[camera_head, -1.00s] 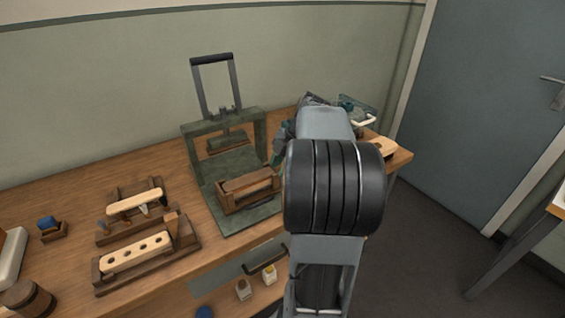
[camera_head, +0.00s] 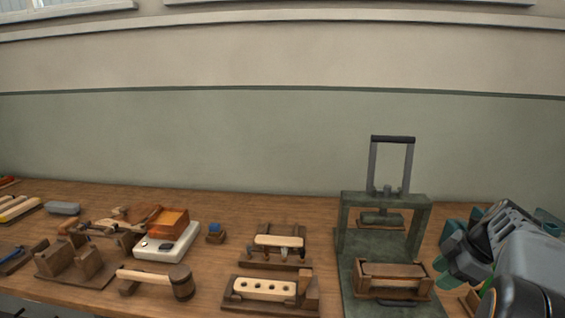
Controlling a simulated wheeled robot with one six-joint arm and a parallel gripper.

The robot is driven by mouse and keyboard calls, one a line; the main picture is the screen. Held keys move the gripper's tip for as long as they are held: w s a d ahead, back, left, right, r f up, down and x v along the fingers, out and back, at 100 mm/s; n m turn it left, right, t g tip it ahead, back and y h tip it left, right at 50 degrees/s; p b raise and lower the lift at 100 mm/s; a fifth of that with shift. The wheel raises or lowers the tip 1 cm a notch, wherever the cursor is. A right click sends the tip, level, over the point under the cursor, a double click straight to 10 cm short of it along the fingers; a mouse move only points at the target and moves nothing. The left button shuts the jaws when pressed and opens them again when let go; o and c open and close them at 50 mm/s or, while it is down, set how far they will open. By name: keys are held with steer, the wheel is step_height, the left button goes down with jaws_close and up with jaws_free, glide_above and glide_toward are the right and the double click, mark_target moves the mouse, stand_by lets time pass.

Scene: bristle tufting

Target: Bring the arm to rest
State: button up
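My gripper (camera_head: 465,262) is at the right edge of the head view, at the end of my grey arm. It is over the right end of the workbench (camera_head: 200,265), just right of the green press. Its fingers are dark and teal and partly cut off from clear view by the arm, so I cannot tell whether they are open or shut. I see nothing clearly held in it.
The green press (camera_head: 384,200) with its raised handle stands close left of my gripper, a wooden box (camera_head: 392,272) on its base. Left are a holed brush block (camera_head: 264,289) in a fixture, a mallet (camera_head: 180,282) and a white scale (camera_head: 168,243).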

steer(key=s+a+r+m+h+p, duration=0.1)
steer(key=s+a+r+m+p, duration=0.1)
steer(key=a, duration=0.5)
steer(key=s+a+r+m+h+p, duration=0.1)
steer(key=s+a+r+m+p, duration=0.1)
steer(key=a+m+p, duration=0.3)
steer(key=s+a+r+m+h+p, duration=0.1)
steer(key=s+a+m+p, duration=0.2)
steer(key=a+m, duration=0.3)
steer(key=a+p, duration=0.1)
steer(key=a, duration=0.4)
steer(key=shift+s+r+t+h, duration=0.25)
steer(key=shift+r+t+h, duration=0.05)
steer(key=shift+r+h, duration=0.1)
steer(key=shift+a, duration=0.2)
